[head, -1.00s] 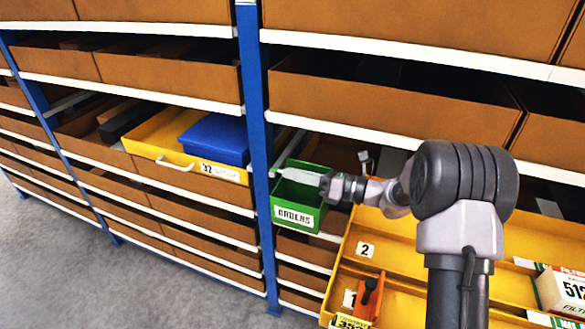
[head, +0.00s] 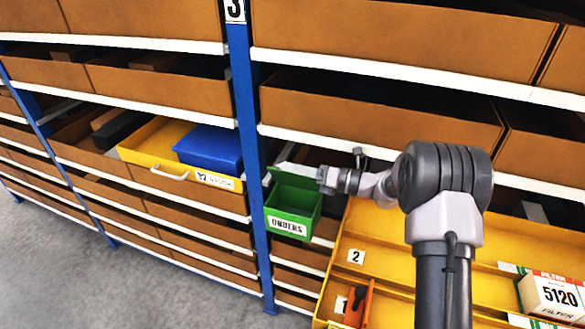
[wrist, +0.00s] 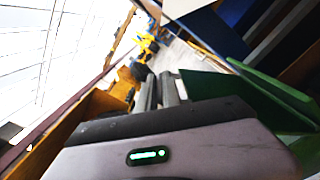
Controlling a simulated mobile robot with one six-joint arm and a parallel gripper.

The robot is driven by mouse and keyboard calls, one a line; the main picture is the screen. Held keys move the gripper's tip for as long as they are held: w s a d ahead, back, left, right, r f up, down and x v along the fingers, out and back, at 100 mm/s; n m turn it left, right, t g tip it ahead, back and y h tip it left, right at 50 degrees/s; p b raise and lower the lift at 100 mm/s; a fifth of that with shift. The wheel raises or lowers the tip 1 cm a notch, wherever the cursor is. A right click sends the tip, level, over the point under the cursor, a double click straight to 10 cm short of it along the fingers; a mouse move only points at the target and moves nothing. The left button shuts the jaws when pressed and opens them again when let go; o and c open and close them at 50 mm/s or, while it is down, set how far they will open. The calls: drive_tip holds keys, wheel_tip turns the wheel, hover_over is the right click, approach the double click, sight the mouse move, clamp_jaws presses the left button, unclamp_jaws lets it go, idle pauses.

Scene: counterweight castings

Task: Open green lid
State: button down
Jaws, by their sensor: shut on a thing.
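A green box (head: 292,214) with a white "ORDERS" label stands on the shelf just right of the blue post in the head view. Its dark interior shows from above. My gripper (head: 287,168) reaches in from the right at the back upper edge of the box. In the wrist view my gripper's fingers (wrist: 160,82) are close together, with a green panel (wrist: 208,86) right beside them; I take it as the green lid. The fingers are shut on it. The exact grip is hidden in the head view.
A yellow drawer (head: 140,152) with a blue lid (head: 210,146) sits left of the post (head: 250,140). A yellow tray (head: 390,245) with compartments and a white filter carton (head: 555,296) lies below my arm. Brown bins fill the shelves. Grey floor is clear at lower left.

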drive_tip(key=c, duration=1.8)
unclamp_jaws()
drive_tip(key=v, duration=1.7)
drive_tip(key=shift+d, duration=0.2)
drive_tip(key=shift+s, duration=0.1)
